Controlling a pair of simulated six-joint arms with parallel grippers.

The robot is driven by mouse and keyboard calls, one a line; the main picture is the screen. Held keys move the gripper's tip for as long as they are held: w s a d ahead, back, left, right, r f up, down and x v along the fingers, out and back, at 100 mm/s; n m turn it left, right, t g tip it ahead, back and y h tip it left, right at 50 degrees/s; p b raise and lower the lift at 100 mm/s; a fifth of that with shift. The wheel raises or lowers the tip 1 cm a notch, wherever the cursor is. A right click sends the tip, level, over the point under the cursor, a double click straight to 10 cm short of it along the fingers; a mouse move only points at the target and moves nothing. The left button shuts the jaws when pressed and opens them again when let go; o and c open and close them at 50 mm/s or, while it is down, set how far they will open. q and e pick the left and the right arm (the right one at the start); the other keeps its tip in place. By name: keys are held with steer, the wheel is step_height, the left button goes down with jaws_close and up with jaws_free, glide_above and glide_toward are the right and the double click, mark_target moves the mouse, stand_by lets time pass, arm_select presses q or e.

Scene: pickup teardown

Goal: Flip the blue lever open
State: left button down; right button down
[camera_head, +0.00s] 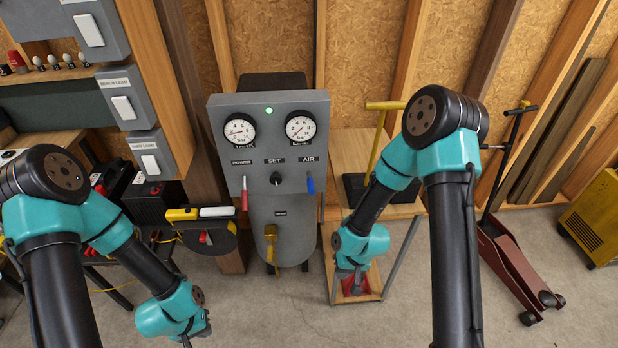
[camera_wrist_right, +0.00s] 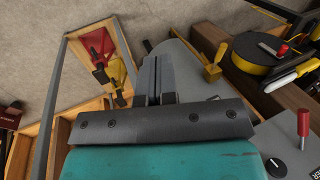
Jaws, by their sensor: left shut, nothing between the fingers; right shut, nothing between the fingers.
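The blue lever (camera_head: 310,186) hangs down from the front of the grey gauge panel (camera_head: 272,150), below the AIR label. I do not see it in the right wrist view. My right gripper (camera_head: 352,284) is below and to the right of the blue lever, apart from it, in front of the small wooden stand. Its closed fingers show in the right wrist view (camera_wrist_right: 157,78) with nothing between them. My left gripper (camera_head: 187,340) is low at the left, far from the panel, shut and empty, its tips near the bottom edge of the picture.
A red lever (camera_head: 244,193) hangs under the POWER label, with a black SET knob (camera_head: 276,178) between the levers. A brass valve (camera_head: 270,238) sticks out below. A wooden stand (camera_head: 376,205) is beside the tank at right. A red floor jack (camera_head: 515,265) stands further right.

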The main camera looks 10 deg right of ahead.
steer(key=w+a+r, duration=0.3)
steer(key=w+r, duration=0.4)
steer(key=w, duration=0.2)
step_height(320, 180, up, 27)
steer(key=t+h, duration=0.2)
steer(key=h, duration=0.3)
glide_above(309, 184)
steer(key=s+a, duration=0.1)
steer(key=a, duration=0.1)
steer(key=shift+s+d, duration=0.15)
steer(key=shift+s, duration=0.05)
steer(key=shift+f, duration=0.1)
steer(key=x, duration=0.4)
steer(key=s+x, duration=0.1)
steer(key=x, duration=0.7)
steer(key=shift+s+d+f, duration=0.25)
steer(key=shift+d+f, duration=0.05)
steer(key=shift+s+f, duration=0.15)
steer(key=shift+f, duration=0.5)
